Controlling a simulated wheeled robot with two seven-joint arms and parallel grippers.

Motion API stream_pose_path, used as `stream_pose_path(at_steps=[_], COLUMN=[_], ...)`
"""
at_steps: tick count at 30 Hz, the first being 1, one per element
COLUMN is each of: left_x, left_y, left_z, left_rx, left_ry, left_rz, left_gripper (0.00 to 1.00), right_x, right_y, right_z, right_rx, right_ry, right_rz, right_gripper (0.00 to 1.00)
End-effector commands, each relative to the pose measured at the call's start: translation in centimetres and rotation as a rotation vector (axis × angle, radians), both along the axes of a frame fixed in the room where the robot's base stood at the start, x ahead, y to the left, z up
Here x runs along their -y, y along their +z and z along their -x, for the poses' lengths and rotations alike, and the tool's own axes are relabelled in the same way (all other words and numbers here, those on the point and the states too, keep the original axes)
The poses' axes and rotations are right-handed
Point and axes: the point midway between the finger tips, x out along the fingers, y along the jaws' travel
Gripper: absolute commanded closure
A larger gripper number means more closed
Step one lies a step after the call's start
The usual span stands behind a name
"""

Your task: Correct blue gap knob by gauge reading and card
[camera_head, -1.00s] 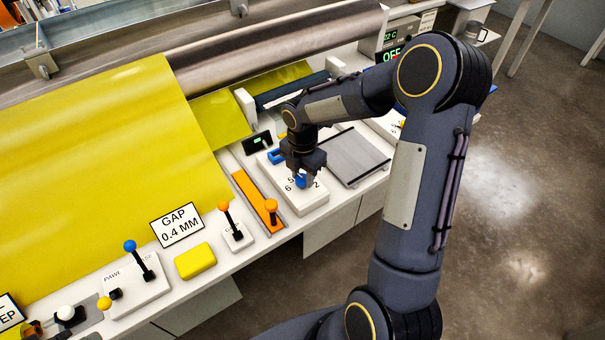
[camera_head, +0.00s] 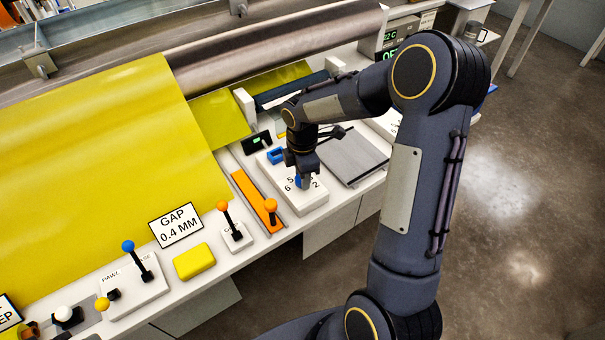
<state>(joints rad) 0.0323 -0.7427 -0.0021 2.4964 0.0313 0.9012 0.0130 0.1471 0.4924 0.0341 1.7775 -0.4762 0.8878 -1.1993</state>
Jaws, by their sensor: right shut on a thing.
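The blue gap knob (camera_head: 299,182) stands on a white dial block (camera_head: 312,198) with black numbers; 5, 6 and 2 show. My right gripper (camera_head: 301,176) points down from above and is shut on the knob, hiding much of it and part of the dial. A small dark gauge (camera_head: 257,142) with a green display stands behind the dial; its reading is too small to tell. The white card (camera_head: 177,226) reads "GAP 0.4 MM" and leans at the edge of the yellow sheet. My left gripper is not in view.
An orange-knobbed lever (camera_head: 270,207) on an orange strip, another orange-knobbed lever (camera_head: 223,207), a yellow block (camera_head: 195,262) and a blue-knobbed lever (camera_head: 130,247) line the bench's front. A grey plate (camera_head: 350,157) lies right of the dial. A steel roller (camera_head: 270,50) runs behind.

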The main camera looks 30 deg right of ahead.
Motion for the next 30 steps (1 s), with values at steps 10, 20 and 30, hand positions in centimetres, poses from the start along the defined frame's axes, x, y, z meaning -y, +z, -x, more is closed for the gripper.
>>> stream_pose_path(at_steps=[10,20,30], left_x=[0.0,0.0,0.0], left_y=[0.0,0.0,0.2], left_z=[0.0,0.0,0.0], left_rx=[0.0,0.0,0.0], left_ry=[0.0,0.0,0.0], left_rz=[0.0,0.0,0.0], left_gripper=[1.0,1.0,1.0], right_x=[0.0,0.0,0.0], right_y=[0.1,0.0,2.5], right_z=[-0.1,0.0,-0.1], right_rx=[0.002,0.001,0.007], right_ry=[-0.002,-0.002,-0.003], right_rz=[0.0,0.0,0.0], right_gripper=[0.89,0.45,0.45])
